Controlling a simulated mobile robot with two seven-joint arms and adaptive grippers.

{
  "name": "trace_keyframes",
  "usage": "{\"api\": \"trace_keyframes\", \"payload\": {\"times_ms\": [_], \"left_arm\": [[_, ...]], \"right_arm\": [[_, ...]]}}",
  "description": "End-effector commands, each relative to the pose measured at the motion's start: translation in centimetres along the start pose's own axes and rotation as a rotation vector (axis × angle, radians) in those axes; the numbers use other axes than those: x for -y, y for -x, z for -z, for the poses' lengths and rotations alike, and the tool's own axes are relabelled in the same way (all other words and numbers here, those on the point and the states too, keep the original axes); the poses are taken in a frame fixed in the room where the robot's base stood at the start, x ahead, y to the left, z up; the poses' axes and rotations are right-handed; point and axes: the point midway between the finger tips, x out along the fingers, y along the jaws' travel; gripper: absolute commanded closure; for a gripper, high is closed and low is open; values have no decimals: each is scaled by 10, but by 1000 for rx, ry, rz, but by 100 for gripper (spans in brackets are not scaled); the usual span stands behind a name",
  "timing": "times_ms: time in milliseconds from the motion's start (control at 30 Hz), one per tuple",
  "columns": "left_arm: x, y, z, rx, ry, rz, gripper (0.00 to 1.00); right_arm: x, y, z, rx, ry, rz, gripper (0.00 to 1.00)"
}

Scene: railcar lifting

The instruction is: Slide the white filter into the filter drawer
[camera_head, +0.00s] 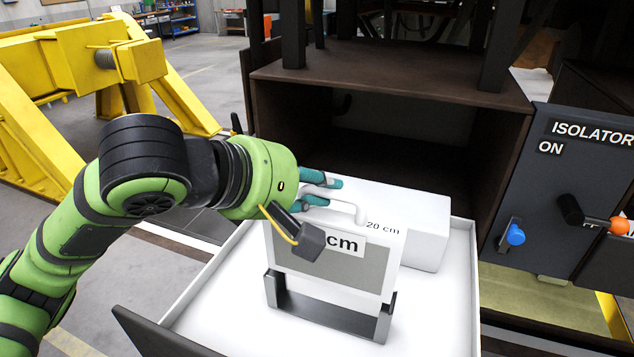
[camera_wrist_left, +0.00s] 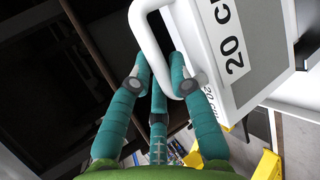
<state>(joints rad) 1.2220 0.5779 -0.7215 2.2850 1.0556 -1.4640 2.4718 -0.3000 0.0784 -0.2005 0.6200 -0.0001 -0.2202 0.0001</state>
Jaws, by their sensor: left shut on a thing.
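The white filter (camera_head: 326,286) stands near upright over the open white filter drawer (camera_head: 439,317). It has a grey front panel, a label partly hidden by my gripper, and a looped white handle (camera_head: 345,203) on top. My left gripper (camera_head: 322,190) is shut on this handle. The handle between its teal fingers also shows in the left wrist view (camera_wrist_left: 143,40), beside the "20 CM" label. The filter's lower part is at a grey metal bracket (camera_head: 330,318) in the drawer. I cannot tell whether it is fully seated. My right gripper is not in view.
A white box (camera_head: 427,238) lies in the drawer just behind the filter. The dark cabinet (camera_head: 390,82) rises behind. An isolator panel (camera_head: 562,185) with blue and orange knobs stands right. A yellow steel frame (camera_head: 70,75) is at the left. The drawer's front right is clear.

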Motion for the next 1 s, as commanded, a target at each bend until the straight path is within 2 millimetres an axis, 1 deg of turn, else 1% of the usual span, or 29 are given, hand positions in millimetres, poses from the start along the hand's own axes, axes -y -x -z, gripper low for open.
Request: {"api": "trace_keyframes", "payload": {"times_ms": [367,667,1000], "left_arm": [[-1,0,0,1,0,-3,100],[-2,1,0,0,0,-4,100],[0,0,0,0,0,-3,100]], "right_arm": [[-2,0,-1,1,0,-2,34],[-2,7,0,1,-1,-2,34],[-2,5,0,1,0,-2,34]]}}
